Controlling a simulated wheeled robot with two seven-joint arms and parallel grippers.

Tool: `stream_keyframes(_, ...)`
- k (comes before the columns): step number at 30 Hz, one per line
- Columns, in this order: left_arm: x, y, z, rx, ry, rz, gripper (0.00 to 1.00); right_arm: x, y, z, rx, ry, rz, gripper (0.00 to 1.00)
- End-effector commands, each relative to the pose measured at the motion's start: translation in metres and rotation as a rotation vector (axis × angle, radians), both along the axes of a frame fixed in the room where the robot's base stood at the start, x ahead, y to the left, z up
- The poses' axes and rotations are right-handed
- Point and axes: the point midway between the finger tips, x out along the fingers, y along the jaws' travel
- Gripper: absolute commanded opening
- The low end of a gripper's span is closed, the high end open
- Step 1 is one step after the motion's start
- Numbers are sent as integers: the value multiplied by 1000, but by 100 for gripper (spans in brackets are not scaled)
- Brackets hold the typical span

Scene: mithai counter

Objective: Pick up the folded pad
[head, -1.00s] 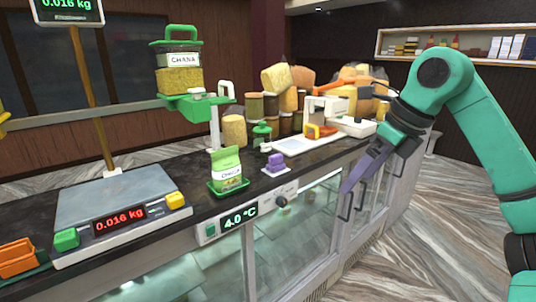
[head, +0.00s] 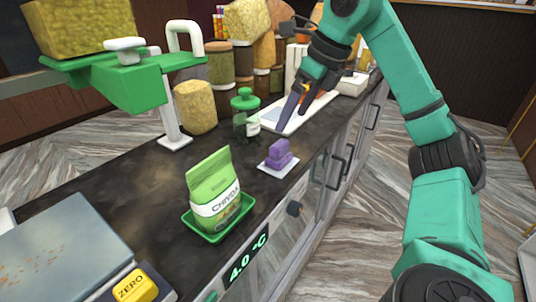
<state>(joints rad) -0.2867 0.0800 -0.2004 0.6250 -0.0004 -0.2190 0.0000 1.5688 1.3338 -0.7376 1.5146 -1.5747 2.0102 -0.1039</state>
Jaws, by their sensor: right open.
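A purple, stacked, soft-looking block (head: 279,154) sits on a small white dish (head: 277,170) near the counter's front edge; it looks most like the folded pad, though I cannot be sure. My right gripper (head: 293,117) is open, fingers pointing down over the white board of the machine behind the purple block. It is apart from the purple block. An orange item (head: 307,93) shows beside the fingers, partly hidden by them; I cannot tell whether they touch it. My left gripper is not in view.
A green CHIVDA pouch (head: 213,190) stands in a green tray (head: 214,237). A grey scale (head: 65,255) is front left. Bare dark counter lies between them.

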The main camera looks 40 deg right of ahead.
Motion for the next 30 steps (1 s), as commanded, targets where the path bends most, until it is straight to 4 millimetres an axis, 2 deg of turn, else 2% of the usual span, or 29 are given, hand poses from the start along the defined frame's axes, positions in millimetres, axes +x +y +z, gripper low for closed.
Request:
stream_keyframes(1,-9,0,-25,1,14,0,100,5,2,-28,2,4,3,100)
stream_keyframes(4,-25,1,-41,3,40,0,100,14,5,-49,2,4,2,100)
stream_keyframes(7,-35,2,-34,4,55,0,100,20,6,-56,-1,4,-1,100)
stream_keyframes(10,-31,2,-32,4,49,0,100,24,8,-66,-1,4,-2,100)
stream_keyframes(15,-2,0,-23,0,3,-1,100,31,14,-95,-1,6,-1,100)
stream_keyframes(17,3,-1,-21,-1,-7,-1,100,35,15,-104,-1,3,0,100)
stream_keyframes(24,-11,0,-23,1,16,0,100,37,16,-110,0,0,0,100)
stream_keyframes(26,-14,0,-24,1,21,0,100,37,16,-110,0,0,0,81)
stream_keyframes(27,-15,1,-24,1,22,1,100,37,16,-110,0,0,0,66)
stream_keyframes(29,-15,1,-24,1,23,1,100,37,16,-110,0,0,0,43)
stream_keyframes(30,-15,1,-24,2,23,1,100,37,16,-110,0,0,0,28)
